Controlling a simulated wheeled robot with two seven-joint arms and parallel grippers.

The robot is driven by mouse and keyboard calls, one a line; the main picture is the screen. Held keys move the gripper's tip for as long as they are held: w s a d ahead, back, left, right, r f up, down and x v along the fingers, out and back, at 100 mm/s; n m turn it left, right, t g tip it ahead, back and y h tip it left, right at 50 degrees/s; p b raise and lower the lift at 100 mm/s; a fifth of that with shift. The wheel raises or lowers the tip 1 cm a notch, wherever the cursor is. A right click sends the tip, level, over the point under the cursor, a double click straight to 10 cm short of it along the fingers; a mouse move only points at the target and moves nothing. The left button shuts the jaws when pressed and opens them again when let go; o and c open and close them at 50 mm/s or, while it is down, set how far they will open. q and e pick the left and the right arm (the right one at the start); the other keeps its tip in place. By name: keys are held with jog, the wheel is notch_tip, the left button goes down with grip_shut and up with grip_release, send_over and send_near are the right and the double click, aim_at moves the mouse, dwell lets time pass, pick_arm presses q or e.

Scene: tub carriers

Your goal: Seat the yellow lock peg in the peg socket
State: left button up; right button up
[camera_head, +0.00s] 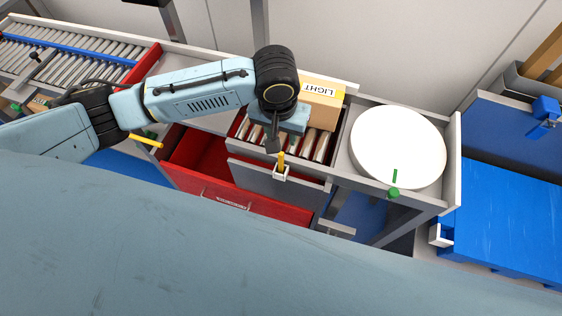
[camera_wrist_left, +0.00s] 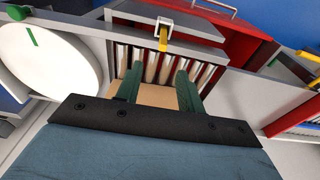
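The yellow lock peg (camera_head: 281,158) stands upright at the white peg socket (camera_head: 281,174) on the grey front panel; how deep it sits I cannot tell. In the left wrist view the peg (camera_wrist_left: 163,40) shows against the white socket (camera_wrist_left: 163,22), beyond my fingertips. My left gripper (camera_head: 272,146) is just behind and left of the peg in the head view. In the left wrist view its two green fingers (camera_wrist_left: 160,72) are spread with nothing gripped, apart from the peg. My right gripper is in neither view.
A cardboard box marked LIGHT (camera_head: 321,112) stands on rollers behind my gripper. A white round disc (camera_head: 398,146) lies to the right, with a green peg (camera_head: 394,190) at its near edge. A red drawer (camera_head: 195,160) is open at left; another yellow bar (camera_head: 147,140) is near it.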

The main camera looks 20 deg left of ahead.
aim_at(281, 158)
pick_arm(q)
jog(key=f, duration=0.2)
jog(key=f+b, duration=0.1)
jog(key=f, duration=0.2)
jog(key=w+f, duration=0.1)
jog(key=f, duration=0.1)
jog(key=shift+a+f, duration=0.1)
jog(key=shift+f, duration=0.25)
jog(key=shift+f+b, duration=0.5)
jog(key=shift+f, duration=2.3)
grip_shut()
